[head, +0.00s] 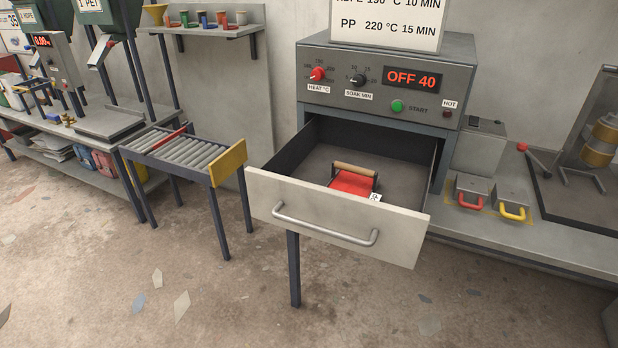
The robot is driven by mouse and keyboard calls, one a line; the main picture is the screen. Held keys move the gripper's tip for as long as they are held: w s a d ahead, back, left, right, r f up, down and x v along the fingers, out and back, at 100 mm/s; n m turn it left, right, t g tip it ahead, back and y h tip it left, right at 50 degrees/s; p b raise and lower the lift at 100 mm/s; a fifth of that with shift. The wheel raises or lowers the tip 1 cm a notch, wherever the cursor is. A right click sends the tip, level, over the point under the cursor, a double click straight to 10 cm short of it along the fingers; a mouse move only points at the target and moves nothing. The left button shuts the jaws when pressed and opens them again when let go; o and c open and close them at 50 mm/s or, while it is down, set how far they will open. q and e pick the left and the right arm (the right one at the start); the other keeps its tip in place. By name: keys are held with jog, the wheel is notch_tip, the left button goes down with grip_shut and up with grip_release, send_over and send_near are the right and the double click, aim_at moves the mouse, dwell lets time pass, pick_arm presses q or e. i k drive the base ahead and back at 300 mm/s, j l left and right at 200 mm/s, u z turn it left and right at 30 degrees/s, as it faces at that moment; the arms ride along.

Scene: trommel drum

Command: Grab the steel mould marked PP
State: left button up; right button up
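The oven drawer (400,238) is pulled open below the control panel. In it lies a red flat object (350,184) with a dark frame and a wooden bar handle (355,169). A small white tag (375,197) sits at its near right corner; its marking is too small to read. Two grey steel blocks stand on the bench right of the drawer, one with a red handle (471,200) and one with a yellow handle (513,211). No PP mark is legible on any of these. Neither of my grippers is in view.
The oven panel (385,85) reads OFF 40; a sign (388,22) above lists PP 220 °C 15 MIN. A roller stand (190,150) is left of the drawer. A press (590,140) is at the far right.

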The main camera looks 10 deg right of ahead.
aim_at(349, 179)
jog(key=z, duration=0.65)
jog(key=l+z, duration=0.75)
jog(key=l, duration=0.15)
jog(key=i+l+z, duration=0.1)
jog(key=l+z, duration=0.15)
jog(key=l, duration=1.2)
jog(key=i+u, duration=0.1)
jog(key=i, duration=0.4)
jog(key=u, duration=1.9)
